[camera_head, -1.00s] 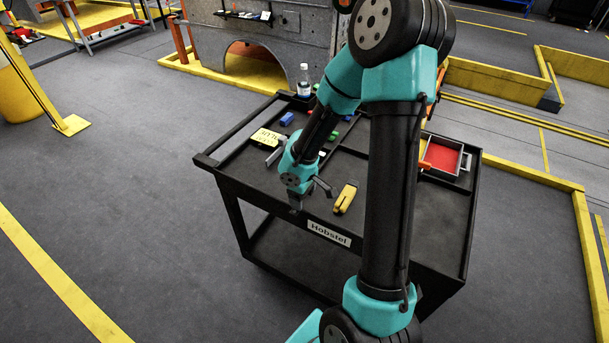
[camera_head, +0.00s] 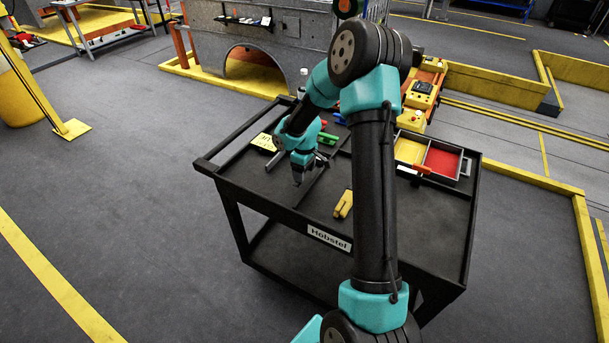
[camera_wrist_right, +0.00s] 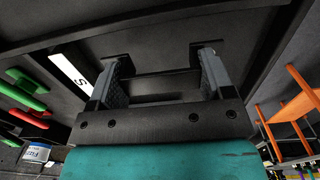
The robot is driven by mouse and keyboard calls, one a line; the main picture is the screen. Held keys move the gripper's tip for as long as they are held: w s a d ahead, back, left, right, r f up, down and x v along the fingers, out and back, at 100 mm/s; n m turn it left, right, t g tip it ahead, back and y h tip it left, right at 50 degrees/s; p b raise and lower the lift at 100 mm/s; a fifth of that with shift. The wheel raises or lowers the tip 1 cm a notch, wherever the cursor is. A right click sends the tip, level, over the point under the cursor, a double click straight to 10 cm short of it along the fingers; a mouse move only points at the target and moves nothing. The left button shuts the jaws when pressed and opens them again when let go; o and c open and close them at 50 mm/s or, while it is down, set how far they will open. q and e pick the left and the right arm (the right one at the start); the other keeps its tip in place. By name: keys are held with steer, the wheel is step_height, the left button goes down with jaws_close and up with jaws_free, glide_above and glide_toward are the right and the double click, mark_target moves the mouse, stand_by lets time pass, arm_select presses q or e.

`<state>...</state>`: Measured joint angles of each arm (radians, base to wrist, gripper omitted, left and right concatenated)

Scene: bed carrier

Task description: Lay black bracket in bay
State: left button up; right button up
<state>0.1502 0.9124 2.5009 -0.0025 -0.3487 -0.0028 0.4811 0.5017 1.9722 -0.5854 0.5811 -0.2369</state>
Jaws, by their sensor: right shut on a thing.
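My right gripper (camera_head: 299,178) hangs low over the black cart (camera_head: 262,196), near its left-middle part. In the right wrist view its two grey fingers (camera_wrist_right: 162,74) stand apart, with the black bracket (camera_wrist_right: 165,87) as a dark bar between them. The bracket is hard to tell from the dark cart top, and its full shape is unclear. The cart top is split into bays by low black ridges. I cannot tell whether the bracket touches the surface. My left gripper is not in view.
A yellow forked part (camera_head: 344,204) lies on the cart in front of the gripper. A yellow tag (camera_head: 263,141) and a green piece (camera_head: 327,138) lie behind it. A tray with yellow and red compartments (camera_head: 442,160) stands at right. My right arm hides the middle of the cart.

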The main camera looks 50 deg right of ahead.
steer(key=shift+w+d+f, duration=0.25)
steer(key=shift+w+d, duration=0.05)
steer(key=shift+d, duration=0.05)
steer(key=shift+f, duration=1.55)
steer(key=o, duration=1)
steer(key=shift+f, duration=0.1)
step_height(320, 180, up, 12)
steer(key=shift+r, duration=0.15)
